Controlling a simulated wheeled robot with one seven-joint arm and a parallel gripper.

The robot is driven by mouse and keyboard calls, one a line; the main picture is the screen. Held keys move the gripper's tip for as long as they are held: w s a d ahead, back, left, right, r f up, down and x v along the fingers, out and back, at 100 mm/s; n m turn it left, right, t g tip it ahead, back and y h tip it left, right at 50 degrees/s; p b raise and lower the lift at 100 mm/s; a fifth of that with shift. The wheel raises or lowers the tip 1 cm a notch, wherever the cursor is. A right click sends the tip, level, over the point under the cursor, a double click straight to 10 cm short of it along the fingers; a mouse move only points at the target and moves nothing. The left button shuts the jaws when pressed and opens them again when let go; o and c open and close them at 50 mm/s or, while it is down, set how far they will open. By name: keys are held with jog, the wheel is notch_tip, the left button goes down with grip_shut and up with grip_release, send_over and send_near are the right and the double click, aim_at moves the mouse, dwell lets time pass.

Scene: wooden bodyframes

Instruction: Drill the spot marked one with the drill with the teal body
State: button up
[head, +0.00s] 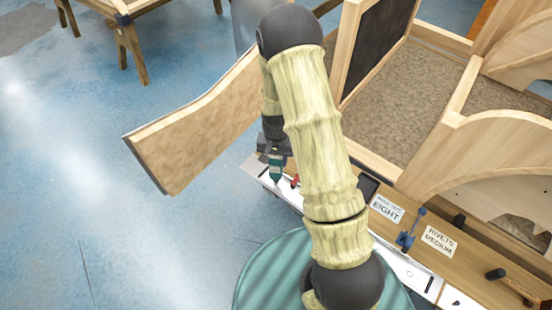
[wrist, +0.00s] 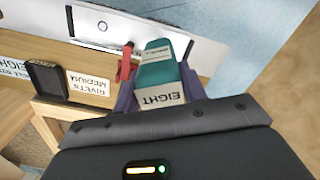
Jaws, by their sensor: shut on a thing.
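The drill with the teal body (head: 276,168) is held in my gripper (head: 272,150), beyond my arm and above the near white edge of the workbench. In the wrist view the teal drill (wrist: 156,68) sits between the two purple-blue fingers of my gripper (wrist: 158,92). A white label reading EIGHT is on its near end. My gripper is shut on it. The drill's bit is not clear in either view. A wooden bodyframe (head: 447,128) stands at the right in the head view. I cannot make out a spot marked one; my arm hides part of the scene.
The workbench (head: 462,265) bears label cards, a blue tool (head: 407,240), a hammer (head: 497,274) and a black tray (wrist: 45,78). A red tool (wrist: 125,62) lies close beside the drill. A curved wooden panel (head: 195,125) is at the left. Blue floor there is open.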

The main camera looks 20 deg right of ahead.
jog(key=shift+r+p, duration=0.45)
jog(key=shift+r, duration=0.3)
jog(key=shift+r+p, duration=1.85)
jog(key=shift+r, duration=0.65)
